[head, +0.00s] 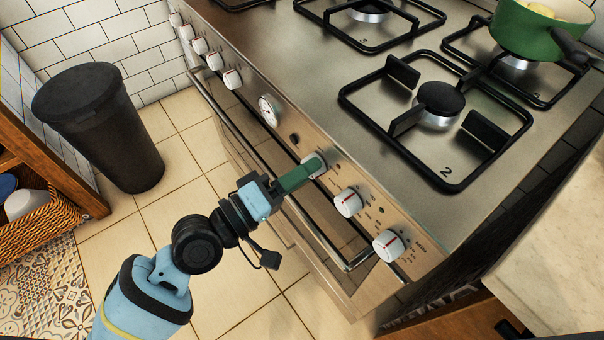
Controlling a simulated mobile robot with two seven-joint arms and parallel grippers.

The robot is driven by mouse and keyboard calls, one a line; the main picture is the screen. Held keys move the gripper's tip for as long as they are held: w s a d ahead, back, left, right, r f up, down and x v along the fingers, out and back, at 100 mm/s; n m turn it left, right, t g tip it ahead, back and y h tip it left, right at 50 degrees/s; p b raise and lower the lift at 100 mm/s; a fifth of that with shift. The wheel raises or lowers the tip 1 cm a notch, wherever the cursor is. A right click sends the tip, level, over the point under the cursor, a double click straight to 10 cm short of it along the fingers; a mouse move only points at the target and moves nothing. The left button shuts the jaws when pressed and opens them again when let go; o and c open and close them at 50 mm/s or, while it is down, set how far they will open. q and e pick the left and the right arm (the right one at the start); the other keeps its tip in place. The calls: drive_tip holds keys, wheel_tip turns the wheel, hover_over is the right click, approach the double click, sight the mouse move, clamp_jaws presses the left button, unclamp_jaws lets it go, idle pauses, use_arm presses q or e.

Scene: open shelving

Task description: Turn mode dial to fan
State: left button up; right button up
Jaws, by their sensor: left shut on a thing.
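My left gripper (302,172) reaches in from the left to the stove's front control panel. Its green fingers are shut on a white dial (317,161), which they partly hide. The dial's pointer mark is hidden. To its right on the panel are two more white dials with red marks, a middle one (348,202) and an end one (389,245). Small printing surrounds these dials, too small to read, so I cannot tell which setting is fan. My right gripper is not in view.
The oven's handle bar (255,158) runs along the front just below the panel, close to my left gripper. A round gauge (269,110) and several more knobs lie further left. A green pot (530,35) stands on a back burner. A black bin (105,130) stands on the floor at left.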

use_arm(q)
drive_tip(key=shift+m+b, duration=0.5)
drive_tip(key=shift+m, duration=1.6)
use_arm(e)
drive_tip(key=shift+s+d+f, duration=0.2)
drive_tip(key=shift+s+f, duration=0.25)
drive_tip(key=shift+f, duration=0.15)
use_arm(q)
drive_tip(key=o, duration=1)
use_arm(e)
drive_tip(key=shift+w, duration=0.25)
use_arm(q)
drive_tip(key=shift+a, duration=0.15)
